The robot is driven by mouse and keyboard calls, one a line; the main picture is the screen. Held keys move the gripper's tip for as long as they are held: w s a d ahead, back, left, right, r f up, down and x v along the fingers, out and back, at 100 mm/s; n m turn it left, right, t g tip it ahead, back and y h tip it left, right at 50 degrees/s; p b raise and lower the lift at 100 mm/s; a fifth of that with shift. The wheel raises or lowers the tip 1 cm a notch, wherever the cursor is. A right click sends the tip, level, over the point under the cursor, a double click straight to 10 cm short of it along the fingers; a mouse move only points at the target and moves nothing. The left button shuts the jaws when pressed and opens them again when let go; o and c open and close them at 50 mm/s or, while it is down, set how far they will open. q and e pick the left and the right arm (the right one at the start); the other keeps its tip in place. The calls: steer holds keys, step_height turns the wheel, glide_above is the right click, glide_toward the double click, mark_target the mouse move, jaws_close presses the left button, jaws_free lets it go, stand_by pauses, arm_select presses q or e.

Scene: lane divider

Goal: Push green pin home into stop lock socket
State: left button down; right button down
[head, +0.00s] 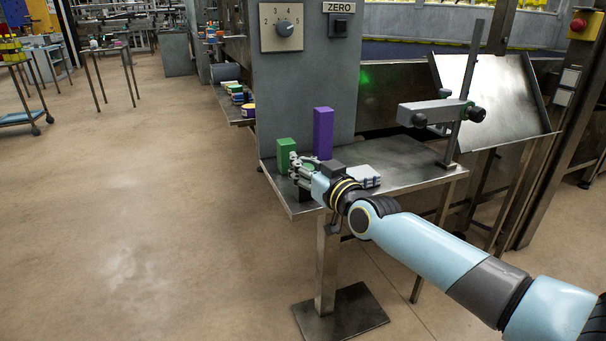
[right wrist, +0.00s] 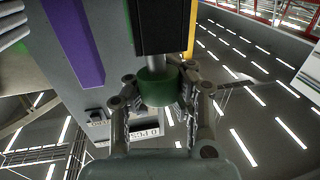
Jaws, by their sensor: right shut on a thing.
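My right gripper (head: 299,166) is low over the metal side table, next to a green block. In the right wrist view, its two fingers (right wrist: 160,90) are shut on the round green head of the green pin (right wrist: 158,90). The pin also shows as a bit of green (head: 308,167) between the fingers in the head view. A short metal shank (right wrist: 152,72) runs from the green head toward a black block (right wrist: 160,25). I cannot tell whether the shank is inside a socket there. No stop lock socket opening is visible. My left gripper is not in view.
On the side table (head: 405,180) stand a green block (head: 286,152) and a tall purple block (head: 322,133). A small white-and-grey item (head: 364,177) lies to the right. A clamp arm (head: 435,112) on a post stands at the table's right end. A grey panel with a dial rises behind.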

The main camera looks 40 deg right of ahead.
steer(key=shift+s+f, duration=0.1)
steer(key=shift+f, duration=0.1)
